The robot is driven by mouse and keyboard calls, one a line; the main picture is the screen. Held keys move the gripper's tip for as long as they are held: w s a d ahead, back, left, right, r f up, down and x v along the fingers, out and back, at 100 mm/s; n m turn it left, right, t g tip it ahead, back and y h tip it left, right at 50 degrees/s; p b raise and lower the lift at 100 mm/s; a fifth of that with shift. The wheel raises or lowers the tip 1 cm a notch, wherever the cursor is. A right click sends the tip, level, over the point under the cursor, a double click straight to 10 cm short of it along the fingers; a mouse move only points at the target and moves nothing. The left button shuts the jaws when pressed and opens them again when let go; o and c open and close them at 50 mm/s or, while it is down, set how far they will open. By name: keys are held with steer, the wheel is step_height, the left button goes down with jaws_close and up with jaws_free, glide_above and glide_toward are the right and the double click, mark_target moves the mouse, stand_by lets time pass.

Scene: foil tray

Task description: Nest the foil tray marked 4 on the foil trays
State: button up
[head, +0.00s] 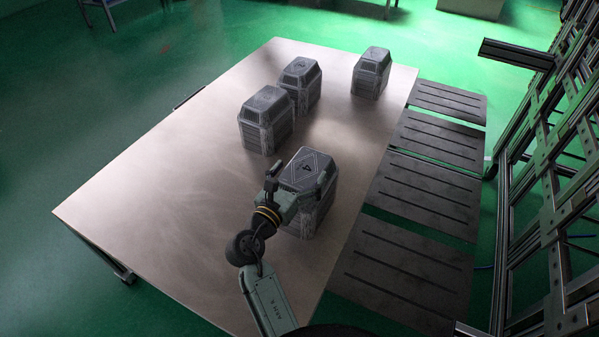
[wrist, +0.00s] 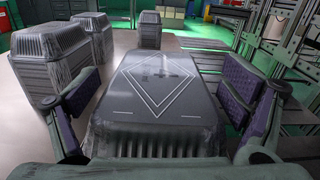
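The foil tray marked 4 (head: 309,167) is a dark grey, upside-down-looking block with sloped ribbed sides and a pale diamond on top. It stands near the table's right edge and fills the middle of the wrist view (wrist: 160,90). My gripper (head: 300,181) is open around its upper part, one finger on each side. In the wrist view the gripper (wrist: 160,88) shows gaps between its purple pads and the tray's sides. Similar grey tray blocks stand farther back: one left of centre (head: 266,118), one just behind it (head: 301,84), and one at the far right (head: 371,72).
The pale table (head: 150,190) is bare on its left half and between the blocks. Dark slotted panels (head: 415,193) line its right side. A metal frame rack (head: 560,180) stands beyond them. The floor is green.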

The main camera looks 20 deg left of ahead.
steer(key=shift+o, duration=0.4)
steer(key=v, duration=1.2)
